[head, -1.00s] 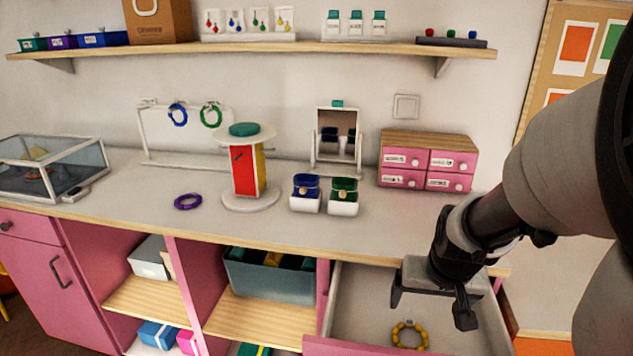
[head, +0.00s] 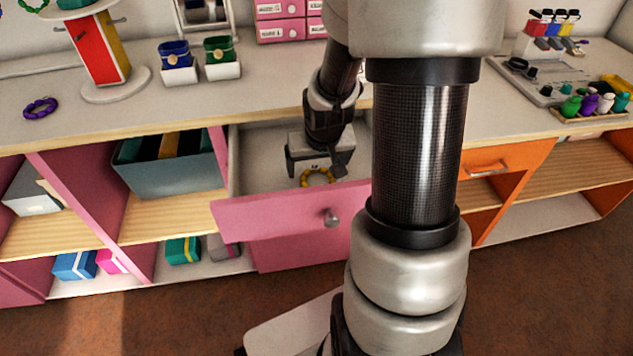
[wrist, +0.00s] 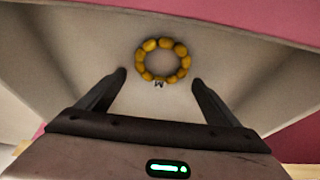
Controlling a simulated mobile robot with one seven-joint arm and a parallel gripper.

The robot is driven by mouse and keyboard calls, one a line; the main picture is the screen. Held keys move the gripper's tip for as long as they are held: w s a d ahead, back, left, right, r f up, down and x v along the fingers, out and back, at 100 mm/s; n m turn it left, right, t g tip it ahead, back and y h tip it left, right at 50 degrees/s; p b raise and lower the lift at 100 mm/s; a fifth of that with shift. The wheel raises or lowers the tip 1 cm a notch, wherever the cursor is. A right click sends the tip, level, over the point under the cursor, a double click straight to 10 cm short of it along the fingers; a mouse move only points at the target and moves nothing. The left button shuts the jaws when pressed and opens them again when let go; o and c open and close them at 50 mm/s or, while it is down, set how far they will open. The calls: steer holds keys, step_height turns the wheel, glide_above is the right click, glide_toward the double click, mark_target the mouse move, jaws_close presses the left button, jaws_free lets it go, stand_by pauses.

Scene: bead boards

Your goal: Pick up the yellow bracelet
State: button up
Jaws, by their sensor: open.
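The yellow bracelet (head: 318,176) is a ring of yellow beads lying flat on the floor of the open pink drawer (head: 285,218). In the wrist view the bracelet (wrist: 163,42) lies just beyond the fingertips, near the middle, with a small pale tag marked with a letter on its near side. My gripper (head: 317,172) is inside the drawer's outline, above the bracelet, with its fingers apart on either side. In the wrist view my gripper (wrist: 159,78) is open and empty. How high the fingertips are above the drawer floor is hard to tell.
The drawer's front panel and side walls stand close around my gripper. A grey bin (head: 170,165) sits in the shelf at left.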

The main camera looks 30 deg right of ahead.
steer(key=shift+w+f, duration=0.2)
steer(key=shift+f, duration=0.2)
steer(key=c, duration=1.1)
step_height(320, 180, up, 10)
steer(key=p, duration=0.3)
